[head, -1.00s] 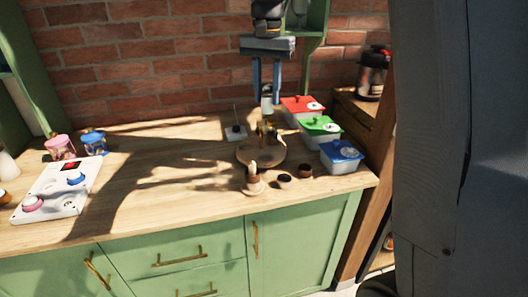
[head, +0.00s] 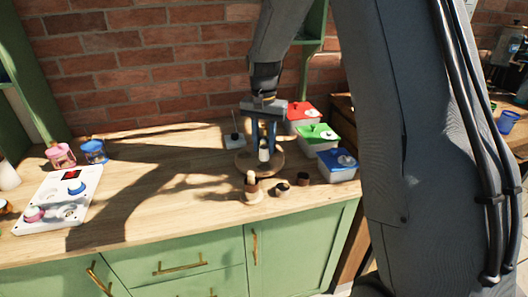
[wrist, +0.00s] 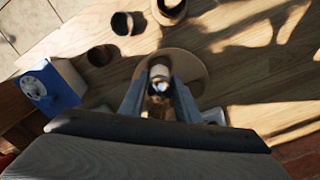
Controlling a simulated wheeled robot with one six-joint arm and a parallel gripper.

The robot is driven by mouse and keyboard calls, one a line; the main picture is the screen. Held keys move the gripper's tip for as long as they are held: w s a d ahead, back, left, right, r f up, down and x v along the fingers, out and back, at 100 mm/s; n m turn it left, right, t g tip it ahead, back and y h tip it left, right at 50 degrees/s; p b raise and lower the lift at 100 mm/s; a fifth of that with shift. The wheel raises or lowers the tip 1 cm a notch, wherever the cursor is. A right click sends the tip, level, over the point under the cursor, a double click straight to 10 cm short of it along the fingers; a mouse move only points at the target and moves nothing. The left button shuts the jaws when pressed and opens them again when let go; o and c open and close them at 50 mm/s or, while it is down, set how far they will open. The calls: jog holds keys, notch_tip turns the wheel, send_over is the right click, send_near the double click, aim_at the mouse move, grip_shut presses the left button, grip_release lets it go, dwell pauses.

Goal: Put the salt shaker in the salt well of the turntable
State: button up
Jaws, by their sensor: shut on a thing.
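The round wooden turntable (head: 242,168) sits on the counter below my gripper (head: 264,148). My gripper is shut on the salt shaker (head: 264,155), a small pale, upright cylinder with a light top. In the wrist view the shaker (wrist: 159,73) is between the two fingers, over the turntable. The shaker is low, at or just above the turntable. I cannot tell whether its base is inside the salt well, because the fingers and the shaker hide that spot.
Lidded boxes stand to the right: red (head: 302,112), green (head: 318,138) and blue (head: 338,166). Two small dark cups (head: 282,189) (head: 303,179) and a wooden piece (head: 252,188) stand in front. The counter's left middle is clear.

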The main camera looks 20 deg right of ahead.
aim_at(264, 153)
jog(key=shift+f+p, duration=0.45)
jog(key=shift+f, duration=1.4)
jog(key=shift+f, duration=0.15)
jog(key=o, duration=1.1)
notch_tip(264, 153, up, 12)
jog(key=b, duration=0.3)
jog(key=s+f+n, duration=0.3)
jog(key=s+f, duration=0.2)
jog(key=s, duration=0.7)
jog(key=s+f+n, duration=0.3)
jog(key=s+f, duration=0.2)
jog(key=s, duration=0.8)
jog(key=shift+f+n+t, duration=0.4)
